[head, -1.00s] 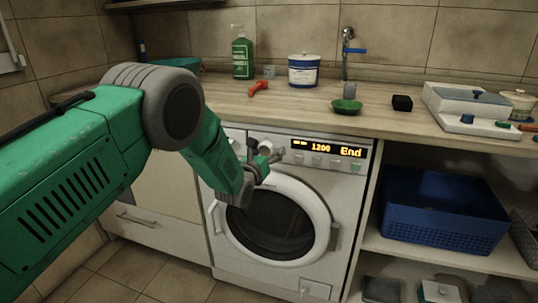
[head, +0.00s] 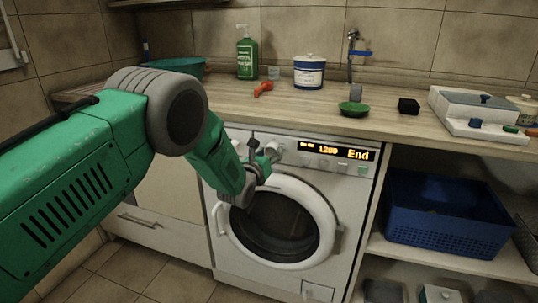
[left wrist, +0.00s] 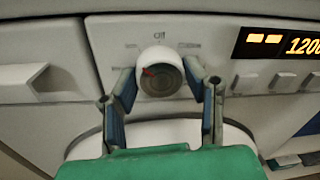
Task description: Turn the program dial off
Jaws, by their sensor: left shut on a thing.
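The program dial (left wrist: 160,74) is a round white knob with a grey face on the washing machine's panel. Its red mark points up and left, away from the "Off" label (left wrist: 160,36) straight above it. My left gripper (left wrist: 161,76) is shut on the dial, one finger on each side. In the head view my left gripper (head: 262,164) is at the panel and partly covers the dial. The washing machine (head: 335,193) has its round door shut, and its display (head: 336,152) reads 1200 and "End". My right gripper is out of view.
A drawer handle (left wrist: 36,78) lies left of the dial, and a row of buttons (left wrist: 285,82) lies right of it. A blue basket (head: 445,220) sits on the right shelf.

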